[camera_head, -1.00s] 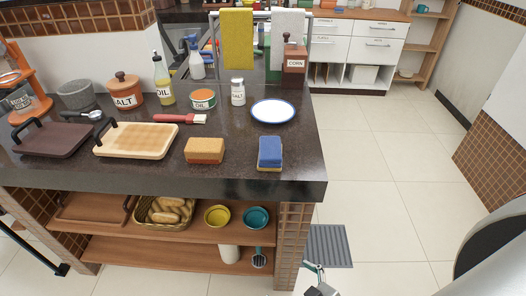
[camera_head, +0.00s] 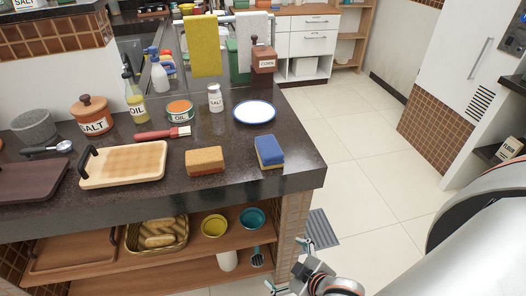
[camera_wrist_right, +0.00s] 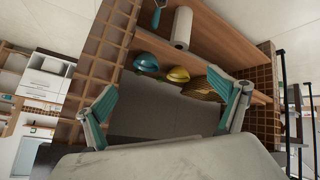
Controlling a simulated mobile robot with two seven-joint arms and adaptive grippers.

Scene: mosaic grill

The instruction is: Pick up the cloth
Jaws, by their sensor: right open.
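Two cloths hang side by side over a rack at the back of the dark counter in the head view. One is a yellow cloth (camera_head: 203,45) and the other is a light grey cloth (camera_head: 252,38). My right gripper (camera_head: 287,265) is low in front of the counter's right corner, well apart from both cloths. Its fingers are spread and empty, as also shows in the right wrist view (camera_wrist_right: 162,83). Neither cloth can be made out in the wrist view. My left gripper is out of view.
On the counter (camera_head: 225,185) stand an orange sponge (camera_head: 204,161), a blue sponge (camera_head: 270,152), a white plate (camera_head: 254,112), a salt shaker (camera_head: 215,98) and a corn grinder (camera_head: 263,60). Shelves below hold a bread basket (camera_head: 157,234) and bowls. The floor (camera_head: 355,170) to the right is clear.

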